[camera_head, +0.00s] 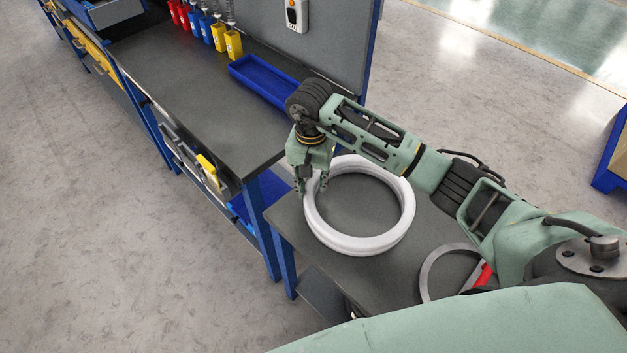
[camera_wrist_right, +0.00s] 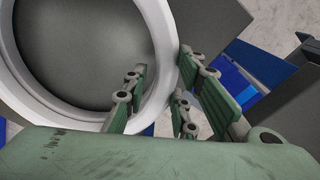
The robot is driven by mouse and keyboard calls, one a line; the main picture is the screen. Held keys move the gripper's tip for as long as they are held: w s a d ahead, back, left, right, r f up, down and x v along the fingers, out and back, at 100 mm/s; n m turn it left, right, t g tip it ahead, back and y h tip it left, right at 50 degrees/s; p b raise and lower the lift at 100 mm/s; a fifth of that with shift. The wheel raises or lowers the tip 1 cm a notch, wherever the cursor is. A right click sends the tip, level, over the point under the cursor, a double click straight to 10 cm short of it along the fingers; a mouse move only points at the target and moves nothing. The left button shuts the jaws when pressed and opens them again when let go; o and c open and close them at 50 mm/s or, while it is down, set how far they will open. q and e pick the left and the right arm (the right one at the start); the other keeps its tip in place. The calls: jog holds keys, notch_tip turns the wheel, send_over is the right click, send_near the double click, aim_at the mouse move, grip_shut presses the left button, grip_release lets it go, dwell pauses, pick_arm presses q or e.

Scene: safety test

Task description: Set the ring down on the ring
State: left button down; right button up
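Two white rings show as a close stack on the dark grey table. The upper ring (camera_head: 408,193) lies over the lower ring (camera_head: 352,245), nearly in line, and I cannot see a clear gap between them. My right gripper (camera_head: 312,187) points down at the far left part of the rings. In the right wrist view, the fingers (camera_wrist_right: 162,92) stand on both sides of a white ring's wall (camera_wrist_right: 161,35), very close to it. I cannot tell whether they press on it. My left gripper is not in view.
A grey ring-shaped thing (camera_head: 431,268) with a red part (camera_head: 485,275) lies at the table's near right, partly behind my arm. A workbench (camera_head: 205,105) adjoins at the left, with a blue tray (camera_head: 262,82) and coloured bins (camera_head: 233,44). The small table's bare top (camera_head: 290,222) shows left of the rings.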

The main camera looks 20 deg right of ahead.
jog(key=shift+o, duration=1.3)
notch_tip(320, 180, up, 19)
jog(key=p, duration=0.3)
jog(key=shift+a, duration=0.15)
jog(key=shift+w, duration=0.1)
dwell(0.3)
